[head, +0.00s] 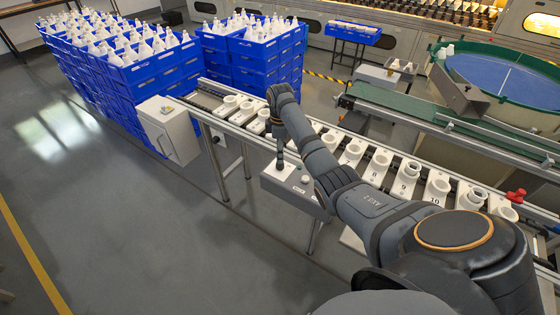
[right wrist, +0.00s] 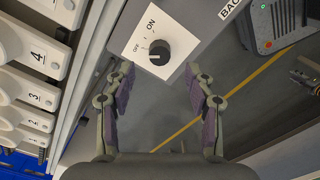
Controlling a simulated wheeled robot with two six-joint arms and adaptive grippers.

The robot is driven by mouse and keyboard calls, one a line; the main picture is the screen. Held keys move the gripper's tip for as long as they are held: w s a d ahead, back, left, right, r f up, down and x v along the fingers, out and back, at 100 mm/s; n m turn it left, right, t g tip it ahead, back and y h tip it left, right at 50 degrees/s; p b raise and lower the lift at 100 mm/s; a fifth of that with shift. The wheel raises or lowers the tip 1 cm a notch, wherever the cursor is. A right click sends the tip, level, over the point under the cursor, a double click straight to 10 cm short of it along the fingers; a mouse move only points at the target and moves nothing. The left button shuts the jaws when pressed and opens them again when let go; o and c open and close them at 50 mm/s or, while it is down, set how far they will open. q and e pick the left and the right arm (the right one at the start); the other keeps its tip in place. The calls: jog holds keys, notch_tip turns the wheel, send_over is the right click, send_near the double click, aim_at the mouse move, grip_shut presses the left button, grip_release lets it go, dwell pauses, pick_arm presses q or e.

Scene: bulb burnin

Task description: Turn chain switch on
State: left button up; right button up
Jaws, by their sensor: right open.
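The chain switch is a round black knob (right wrist: 160,53) on a white square plate marked ON, on the face of a grey control box; the knob's exact setting is too small to read surely. In the head view the control box (head: 310,202) stands at the near side of the conveyor. My right gripper (right wrist: 161,74) is open and empty, its two purple-padded fingers spread on either side below the knob, apart from it. In the head view the right gripper (head: 280,163) points down at the box top and partly hides it. My left gripper is out of view.
The conveyor (head: 408,178) carries numbered white holders in a row behind the box. A grey cabinet (head: 168,130) stands at its left end. Blue crates (head: 150,72) of white bulbs are stacked behind. A red knob (head: 515,195) is at right. The floor at left is clear.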

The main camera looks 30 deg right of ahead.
aim_at(280, 165)
notch_tip(280, 165, down, 6)
jog(key=shift+r, duration=0.2)
jog(key=shift+c, duration=0.4)
grip_shut()
